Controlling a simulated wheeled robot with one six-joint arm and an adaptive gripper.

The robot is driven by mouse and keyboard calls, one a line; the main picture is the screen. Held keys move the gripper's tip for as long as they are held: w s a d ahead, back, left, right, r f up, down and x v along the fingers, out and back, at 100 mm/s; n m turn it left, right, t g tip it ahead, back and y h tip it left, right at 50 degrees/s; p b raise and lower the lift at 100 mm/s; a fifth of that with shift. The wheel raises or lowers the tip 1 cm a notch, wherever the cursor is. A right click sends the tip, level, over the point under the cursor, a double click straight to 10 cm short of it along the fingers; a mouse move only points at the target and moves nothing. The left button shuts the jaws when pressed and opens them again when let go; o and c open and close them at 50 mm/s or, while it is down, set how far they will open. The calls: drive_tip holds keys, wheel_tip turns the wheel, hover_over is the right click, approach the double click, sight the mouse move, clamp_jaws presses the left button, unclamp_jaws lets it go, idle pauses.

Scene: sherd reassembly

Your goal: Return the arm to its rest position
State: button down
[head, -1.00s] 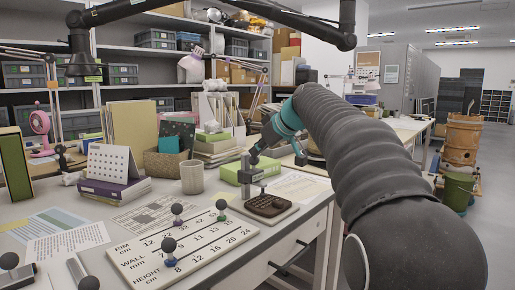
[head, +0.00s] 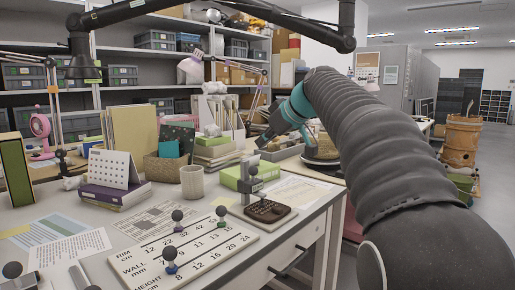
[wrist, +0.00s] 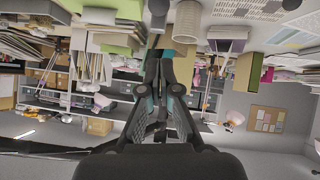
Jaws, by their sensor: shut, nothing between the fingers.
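My arm reaches in from the right of the head view. Its gripper (head: 262,144) is over the back right part of the desk, up and apart from the things below it. In the wrist view, which looks upside down, the two dark fingers (wrist: 159,68) lie close together with nothing held between them. Below the gripper in the head view, a small grey stand (head: 251,184) with a dark round knob is by a brown tray (head: 269,210) with dark hollows.
A white board (head: 190,247) with printed numbers and several ball-topped pegs lies at the front. A green box (head: 236,178), a mug (head: 192,182) and a calendar (head: 112,170) stand behind. A lamp (head: 192,70) rises at the back. Open floor (head: 488,225) lies right of the desk.

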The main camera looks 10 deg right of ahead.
drive_tip(key=v, duration=0.6)
drive_tip(key=s+d+f+m+g+h, duration=0.1)
drive_tip(key=s+d+f+m, duration=0.1)
drive_tip(key=f+m, duration=0.35)
drive_tip(key=s+d+f+m+g+h, duration=0.1)
drive_tip(key=s+f+m+h, duration=0.1)
drive_tip(key=f, duration=0.7)
drive_tip(key=s+a+f, duration=0.2)
drive_tip(key=s+f, duration=0.4)
drive_tip(key=s, duration=0.3)
drive_tip(key=s+a+f+g+h, duration=0.1)
drive_tip(key=s+a+f, duration=0.1)
drive_tip(key=s+f, duration=0.4)
drive_tip(key=s+a+f+h+p, duration=0.1)
drive_tip(key=s+f, duration=0.4)
drive_tip(key=s, duration=0.8)
drive_tip(key=shift+a+f+m, duration=0.35)
drive_tip(key=shift+a+f, duration=0.05)
drive_tip(key=shift+a, duration=0.35)
